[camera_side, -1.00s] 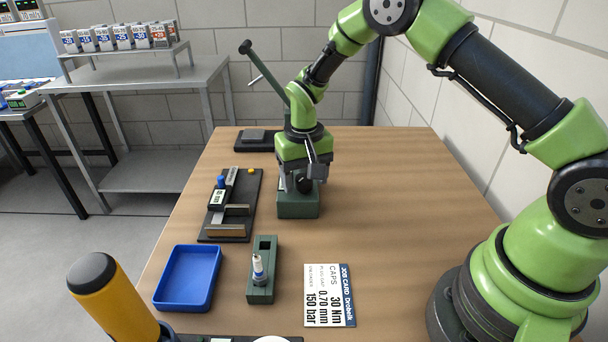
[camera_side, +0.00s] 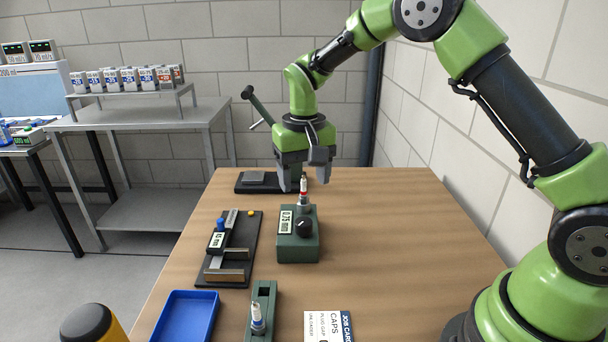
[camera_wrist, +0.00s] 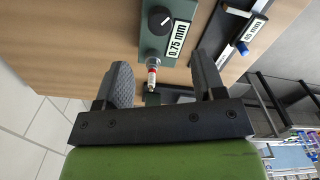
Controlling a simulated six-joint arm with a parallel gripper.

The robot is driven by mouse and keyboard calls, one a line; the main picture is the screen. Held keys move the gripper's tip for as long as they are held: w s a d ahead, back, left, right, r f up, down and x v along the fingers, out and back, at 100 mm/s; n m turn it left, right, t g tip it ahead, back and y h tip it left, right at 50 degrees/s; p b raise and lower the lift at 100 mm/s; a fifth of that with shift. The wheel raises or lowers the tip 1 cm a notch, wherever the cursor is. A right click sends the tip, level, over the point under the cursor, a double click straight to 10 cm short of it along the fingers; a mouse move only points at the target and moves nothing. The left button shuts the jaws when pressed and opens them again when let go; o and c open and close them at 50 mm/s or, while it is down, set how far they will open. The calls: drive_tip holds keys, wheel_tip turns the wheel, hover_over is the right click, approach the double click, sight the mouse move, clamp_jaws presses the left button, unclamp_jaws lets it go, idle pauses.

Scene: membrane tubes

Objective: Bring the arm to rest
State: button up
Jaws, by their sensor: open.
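My gripper (camera_side: 304,182) is open and empty, raised above the far part of the table. Its two spread fingers also show in the wrist view (camera_wrist: 163,80). Just in front of and below it stands a green block (camera_side: 298,247) with a black knob and a "0.75 mm" label; it shows too in the wrist view (camera_wrist: 163,35). A small white tube with a red band (camera_side: 303,191) stands upright at the block's far end, and in the wrist view the tube (camera_wrist: 152,72) lies between the finger lines, apart from both fingers.
A black gauge fixture (camera_side: 228,262) lies left of the block. A blue tray (camera_side: 184,318) and a green holder with another tube (camera_side: 257,322) are nearer the camera, beside a job card (camera_side: 329,326). A lever press (camera_side: 262,181) stands behind. The table's right side is clear.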

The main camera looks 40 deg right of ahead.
drive_tip(key=shift+r, duration=0.1)
drive_tip(key=s+a+r+t+y, duration=0.15)
drive_tip(key=s+r+t, duration=0.35)
drive_tip(key=s+r, duration=1)
drive_tip(key=s+t, duration=0.2)
drive_tip(key=s, duration=0.6)
drive_tip(key=shift+a+n, duration=0.4)
drive_tip(key=shift+a, duration=0.05)
drive_tip(key=shift+f+y, duration=0.1)
drive_tip(key=shift+y, duration=0.15)
